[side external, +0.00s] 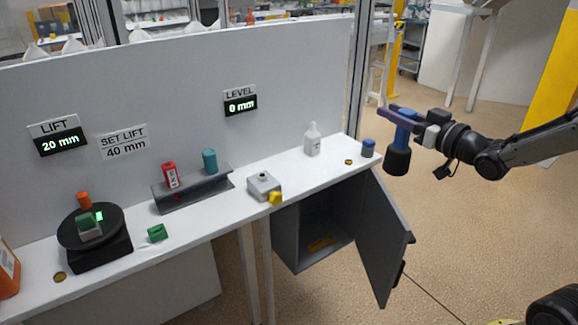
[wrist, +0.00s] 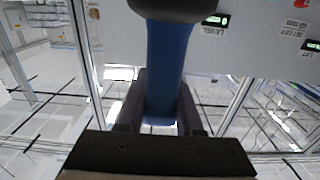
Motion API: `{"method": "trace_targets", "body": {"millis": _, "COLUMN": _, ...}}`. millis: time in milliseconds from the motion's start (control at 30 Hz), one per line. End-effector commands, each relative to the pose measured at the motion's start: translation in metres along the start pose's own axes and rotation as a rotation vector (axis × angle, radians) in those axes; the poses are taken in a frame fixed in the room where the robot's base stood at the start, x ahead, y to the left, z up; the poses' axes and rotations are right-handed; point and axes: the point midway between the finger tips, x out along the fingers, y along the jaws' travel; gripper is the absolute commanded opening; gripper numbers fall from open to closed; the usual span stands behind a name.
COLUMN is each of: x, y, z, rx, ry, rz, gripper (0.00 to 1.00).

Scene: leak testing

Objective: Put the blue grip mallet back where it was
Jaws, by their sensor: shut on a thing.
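The mallet has a blue grip (side external: 404,130) and a dark head (side external: 397,161). My gripper (side external: 401,113) is shut on the blue grip and holds the mallet upright, head down, in the air to the right of the bench end. In the wrist view the blue grip (wrist: 168,70) runs between my fingers (wrist: 160,105), with part of the dark head (wrist: 178,8) at the top edge. The grey cabinet (side external: 315,235) under the bench stands open, with its door (side external: 382,240) swung out. A yellow item (side external: 321,243) lies inside it.
The white bench (side external: 210,215) carries a white bottle (side external: 312,140), a small blue-capped jar (side external: 368,148), a grey box with a yellow part (side external: 264,186), a grey rack (side external: 193,190) and a black round stand (side external: 95,240). The open door juts out below the bench's right end.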

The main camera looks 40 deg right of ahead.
Motion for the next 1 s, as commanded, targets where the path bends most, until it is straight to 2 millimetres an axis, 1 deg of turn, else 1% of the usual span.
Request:
{"method": "trace_targets", "body": {"millis": 33, "x": 0.0, "y": 0.0, "z": -0.011, "rx": -0.001, "ry": 0.008, "rz": 0.0, "gripper": 0.0}}
{"method": "trace_targets", "body": {"millis": 133, "x": 0.0, "y": 0.0, "z": -0.027, "rx": -0.002, "ry": 0.007, "rz": 0.001, "gripper": 0.0}}
{"method": "trace_targets", "body": {"millis": 433, "x": 0.0, "y": 0.0, "z": -0.055, "rx": -0.002, "ry": 0.005, "rz": 0.0, "gripper": 0.0}}
{"method": "trace_targets", "body": {"millis": 500, "x": 0.006, "y": -0.001, "z": -0.053, "rx": 0.0, "ry": 0.002, "rz": 0.0, "gripper": 0.0}}
{"method": "trace_targets", "body": {"millis": 767, "x": 0.027, "y": -0.003, "z": -0.058, "rx": -0.004, "ry": 0.011, "rz": 0.002, "gripper": 0.0}}
{"method": "trace_targets", "body": {"millis": 867, "x": 0.04, "y": -0.005, "z": -0.06, "rx": -0.005, "ry": 0.014, "rz": 0.004, "gripper": 0.0}}
{"method": "trace_targets", "body": {"millis": 1000, "x": 0.063, "y": -0.011, "z": -0.063, "rx": -0.006, "ry": 0.018, "rz": 0.005, "gripper": 0.0}}
